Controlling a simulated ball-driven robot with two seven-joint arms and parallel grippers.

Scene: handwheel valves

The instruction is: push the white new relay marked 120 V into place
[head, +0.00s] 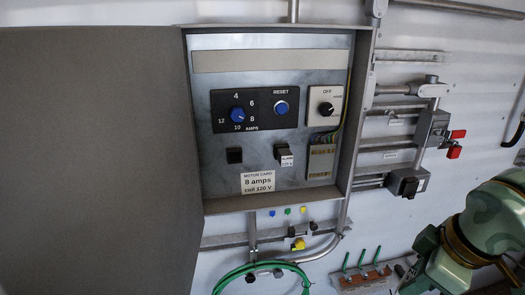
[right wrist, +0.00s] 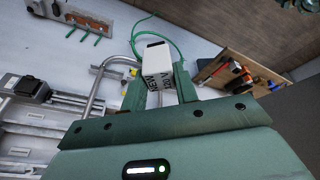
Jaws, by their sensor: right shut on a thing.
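In the right wrist view, the white relay (right wrist: 158,56) is between the fingers of my right gripper (right wrist: 158,74), which is shut on it. Its upside-down lettering seems to read NEW and 120 V. In the head view my right gripper (head: 408,272) is at the lower right, below and right of the open cabinet (head: 197,110) and well apart from it. The relay cannot be made out there. My left gripper is out of view.
The cabinet's grey door (head: 95,160) stands open at the left. The motor card (head: 257,182) reads 8 amps, coil 120 V. A green hose (head: 245,272) hangs below the cabinet.

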